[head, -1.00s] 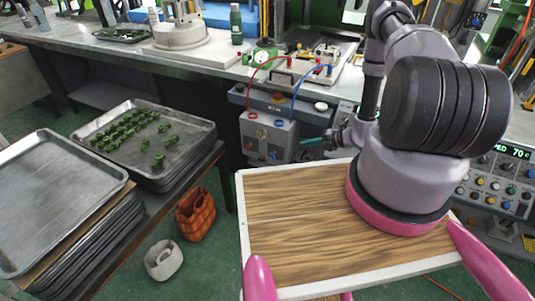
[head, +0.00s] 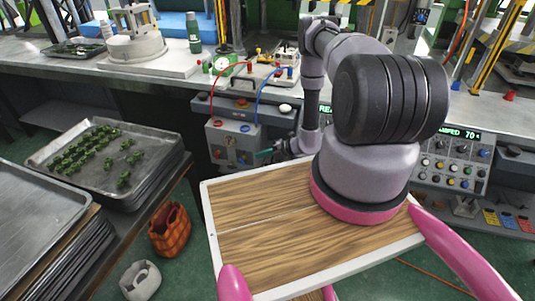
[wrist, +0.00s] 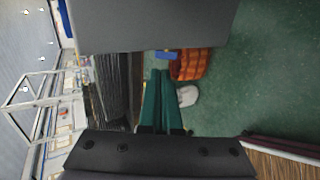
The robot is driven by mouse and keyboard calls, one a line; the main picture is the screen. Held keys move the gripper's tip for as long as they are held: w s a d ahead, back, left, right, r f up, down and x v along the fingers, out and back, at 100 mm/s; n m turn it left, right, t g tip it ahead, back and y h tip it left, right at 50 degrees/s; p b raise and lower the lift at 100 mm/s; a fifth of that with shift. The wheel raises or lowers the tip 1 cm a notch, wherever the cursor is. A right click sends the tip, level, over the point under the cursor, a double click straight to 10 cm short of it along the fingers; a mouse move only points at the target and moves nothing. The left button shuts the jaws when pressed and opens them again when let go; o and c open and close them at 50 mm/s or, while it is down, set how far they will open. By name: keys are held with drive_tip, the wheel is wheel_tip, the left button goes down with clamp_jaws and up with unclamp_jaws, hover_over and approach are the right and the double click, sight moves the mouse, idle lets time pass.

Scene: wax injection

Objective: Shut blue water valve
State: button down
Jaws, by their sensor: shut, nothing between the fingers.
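The grey valve box (head: 222,133) hangs below the front of the bench, with a red and a blue hose rising from its top. A small blue valve handle (head: 241,160) shows low on its front face, with a red one to its left. My gripper (head: 259,154) has slim teal fingers, pressed together and empty, at the box's right edge. In the wrist view, the shut fingers (wrist: 160,78) point at a blue handle (wrist: 166,54) sticking out from a grey surface. The fingertips look very near it; I cannot tell whether they touch.
Metal trays (head: 105,160) with green pieces stand at left. An orange basket (head: 170,231) and a pale bin (head: 140,280) are on the green floor. A control panel (head: 452,160) is right of my arm. The bench (head: 80,64) runs along the back.

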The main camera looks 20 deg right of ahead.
sight(241, 158)
drive_tip(key=x, duration=0.7)
drive_tip(key=shift+w+a+f, duration=0.15)
drive_tip(key=shift+w+a, duration=0.05)
drive_tip(key=shift+w, duration=0.05)
drive_tip(key=shift+w+a+g+h, duration=0.1)
drive_tip(key=shift+a+g+h, duration=0.1)
drive_tip(key=shift+g+h, duration=0.35)
drive_tip(key=shift+w+r, duration=0.1)
drive_tip(key=shift+r, duration=0.15)
drive_tip(key=shift+w+a+r, duration=0.25)
drive_tip(key=shift+w+a, duration=0.15)
drive_tip(key=shift+a, duration=0.2)
drive_tip(key=shift+w+a, duration=0.4)
drive_tip(key=shift+a, duration=0.2)
drive_tip(key=shift+a+f, duration=0.1)
drive_tip(key=shift+w, duration=0.1)
idle(1.4)
drive_tip(key=shift+r, duration=0.8)
